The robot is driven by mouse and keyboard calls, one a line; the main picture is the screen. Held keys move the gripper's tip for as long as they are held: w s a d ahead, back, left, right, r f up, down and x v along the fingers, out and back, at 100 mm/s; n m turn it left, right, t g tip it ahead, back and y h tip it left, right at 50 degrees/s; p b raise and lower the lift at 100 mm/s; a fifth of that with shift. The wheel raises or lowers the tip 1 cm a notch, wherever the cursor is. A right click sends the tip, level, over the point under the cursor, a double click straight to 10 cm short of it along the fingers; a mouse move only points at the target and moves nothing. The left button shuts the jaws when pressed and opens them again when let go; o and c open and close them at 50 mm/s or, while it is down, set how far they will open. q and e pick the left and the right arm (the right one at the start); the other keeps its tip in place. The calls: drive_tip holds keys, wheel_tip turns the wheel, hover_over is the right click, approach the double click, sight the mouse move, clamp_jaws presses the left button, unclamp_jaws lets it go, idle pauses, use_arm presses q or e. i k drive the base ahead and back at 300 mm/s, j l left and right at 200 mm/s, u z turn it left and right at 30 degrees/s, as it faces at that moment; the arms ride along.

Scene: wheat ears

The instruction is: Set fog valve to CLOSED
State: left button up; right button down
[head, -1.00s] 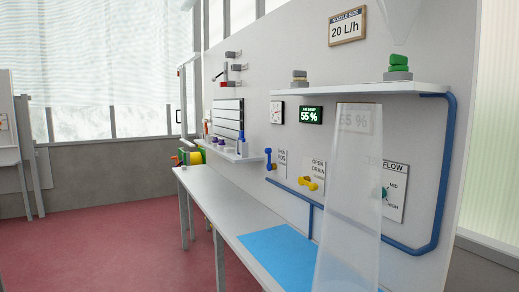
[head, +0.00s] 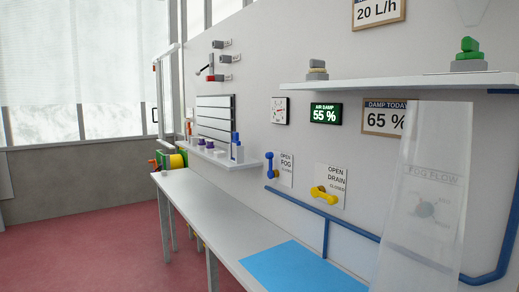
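The fog valve (head: 270,166) is a blue handle on the wall, left of a plate (head: 286,169) reading OPEN, FOG and CLOSED from top to bottom. The handle stands about upright, with a knob at its top end, near the height of the word OPEN. Neither of my grippers shows in the head view.
A yellow drain valve (head: 323,195) lies nearly level, right of the fog valve. A long bench (head: 205,205) with a blue mat (head: 300,267) runs below. A clear panel (head: 432,200) covers the fog flow dial. A blue pipe (head: 350,232) runs along the wall.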

sight(269, 156)
drive_tip(key=i+j+z, duration=0.1)
drive_tip(key=i+j, duration=0.4)
drive_tip(key=j, duration=0.2)
drive_tip(key=i+j+z, duration=0.25)
drive_tip(key=i+j, duration=0.2)
drive_tip(key=j, duration=0.3)
drive_tip(key=i+j, duration=0.2)
drive_tip(key=j, duration=0.2)
drive_tip(key=i+j+z, duration=0.15)
drive_tip(key=j, duration=0.25)
drive_tip(key=i+j+z, duration=0.1)
drive_tip(key=i+j, duration=0.15)
drive_tip(key=j, duration=0.2)
drive_tip(key=i+j, duration=0.15)
drive_tip(key=j, duration=0.25)
drive_tip(key=i+z, duration=0.05)
